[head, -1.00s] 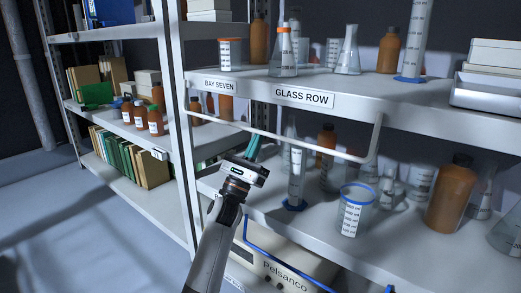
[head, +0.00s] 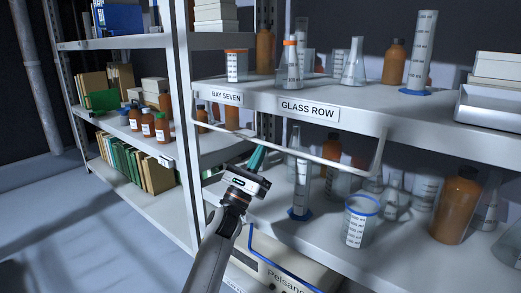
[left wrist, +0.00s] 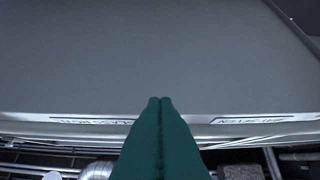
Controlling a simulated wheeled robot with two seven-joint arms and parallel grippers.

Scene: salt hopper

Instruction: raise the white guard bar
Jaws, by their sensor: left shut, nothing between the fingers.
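The white guard bar (head: 318,157) is a thin U-shaped rail. It hangs below the front edge of the shelf labelled GLASS ROW, its long part running across in front of the glassware on the shelf below. My left gripper (head: 262,148) comes up from below, with its teal fingers close under the left half of the bar. I cannot tell whether they touch it. In the left wrist view the fingers (left wrist: 160,103) are pressed together and empty, overlapping the shelf's labelled front edge. My right gripper is not in view.
The upper shelf (head: 440,112) holds beakers, flasks and brown bottles. Below it stand a blue-rimmed beaker (head: 361,222), a cylinder and a brown bottle (head: 458,206). A blue bar (head: 283,264) crosses a cream box lower down. Open floor (head: 85,235) lies at the left.

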